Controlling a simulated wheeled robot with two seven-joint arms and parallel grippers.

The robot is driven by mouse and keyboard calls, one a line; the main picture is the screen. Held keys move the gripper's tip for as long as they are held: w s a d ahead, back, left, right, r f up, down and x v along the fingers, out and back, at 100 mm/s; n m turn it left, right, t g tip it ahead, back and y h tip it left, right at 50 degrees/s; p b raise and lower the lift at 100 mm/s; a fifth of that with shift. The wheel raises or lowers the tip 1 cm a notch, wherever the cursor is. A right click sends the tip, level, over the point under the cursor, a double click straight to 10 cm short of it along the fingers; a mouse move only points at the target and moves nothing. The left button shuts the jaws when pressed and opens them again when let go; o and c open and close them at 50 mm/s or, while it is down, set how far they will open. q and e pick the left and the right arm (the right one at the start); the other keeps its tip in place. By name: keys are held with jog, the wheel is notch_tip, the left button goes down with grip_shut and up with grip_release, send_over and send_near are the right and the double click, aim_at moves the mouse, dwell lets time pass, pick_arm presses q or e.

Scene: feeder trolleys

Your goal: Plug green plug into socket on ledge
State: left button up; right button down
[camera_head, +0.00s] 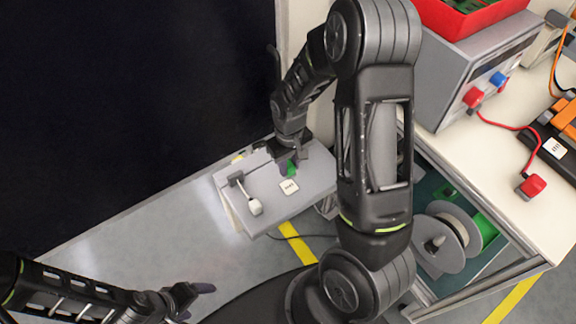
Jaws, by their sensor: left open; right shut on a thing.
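The green plug (287,169) shows as a small green patch at my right gripper (284,160), which is shut on it just above the grey ledge (322,172). The gripper's fingers hide much of the plug. I cannot tell whether the plug touches the ledge, and I cannot make out the socket. My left gripper (192,293) is open and empty at the lower left, over the floor and apart from the ledge.
A white-ended lever (255,207) and a small white label (289,187) are on the ledge. At right, a bench (505,205) holds a grey box (455,75), a red bin (468,18) and a red plug (532,185) on a cable. A spool (440,232) sits below. A dark panel (130,110) fills the left.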

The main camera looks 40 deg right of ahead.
jog(key=shift+f, duration=0.1)
jog(key=shift+f+b, duration=2.3)
jog(key=shift+f, duration=0.5)
jog(key=shift+f+b, duration=0.5)
jog(key=shift+f, duration=0.1)
jog(key=c, duration=1.1)
grip_release()
jog(key=shift+o, duration=0.2)
notch_tip(320, 180, up, 8)
jog(key=shift+f+p, duration=0.1)
jog(key=shift+p, duration=0.45)
